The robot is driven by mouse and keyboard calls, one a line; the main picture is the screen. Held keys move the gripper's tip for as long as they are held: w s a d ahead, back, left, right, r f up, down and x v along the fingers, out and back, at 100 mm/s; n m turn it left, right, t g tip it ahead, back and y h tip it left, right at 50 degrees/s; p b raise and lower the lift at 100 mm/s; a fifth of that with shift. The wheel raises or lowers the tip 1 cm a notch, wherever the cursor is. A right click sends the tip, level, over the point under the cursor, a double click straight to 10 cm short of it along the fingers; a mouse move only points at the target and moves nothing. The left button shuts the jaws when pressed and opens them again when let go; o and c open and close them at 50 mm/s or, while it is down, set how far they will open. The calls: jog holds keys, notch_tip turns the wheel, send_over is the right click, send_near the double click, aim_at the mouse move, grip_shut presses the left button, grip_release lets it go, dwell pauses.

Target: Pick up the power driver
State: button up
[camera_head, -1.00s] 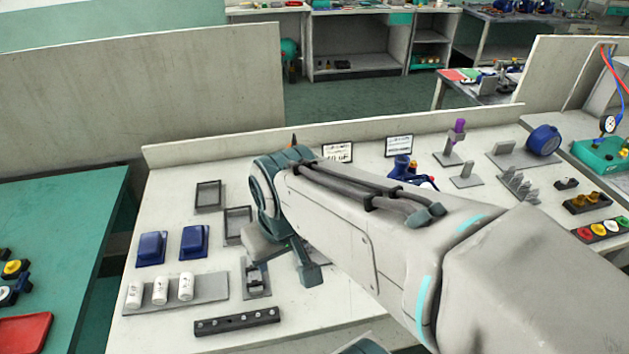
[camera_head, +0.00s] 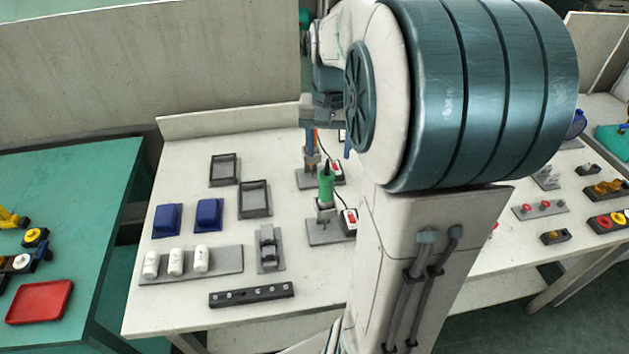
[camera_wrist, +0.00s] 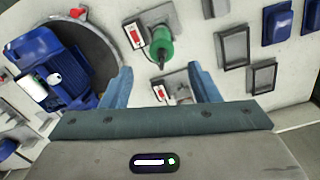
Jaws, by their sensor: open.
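Two corded tools stand in grey stands near the middle of the bench. The front one has a green body (camera_head: 326,188), which also shows in the wrist view (camera_wrist: 160,48). The rear one shows only a little orange (camera_head: 317,138) beside my gripper. I cannot tell for certain which is the power driver. My gripper (camera_head: 329,148) is open, its blue fingers pointing down near the rear tool, behind the green one. In the wrist view the fingers (camera_wrist: 160,74) are spread, with the rear stand (camera_wrist: 177,86) partly showing between them. The rear tool itself is mostly hidden.
Red-and-white switch boxes (camera_head: 349,221) sit beside the stands. Left are grey trays (camera_head: 254,212), blue bins (camera_head: 208,214), white bottles (camera_head: 176,262) and a black rail (camera_head: 251,295). A blue motor unit (camera_wrist: 62,70) shows in the wrist view. My arm hides the bench's middle right.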

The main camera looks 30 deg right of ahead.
aim_at(326, 189)
notch_tip(326, 189, down, 13)
jog(key=shift+w, duration=0.1)
jog(key=c, duration=1.1)
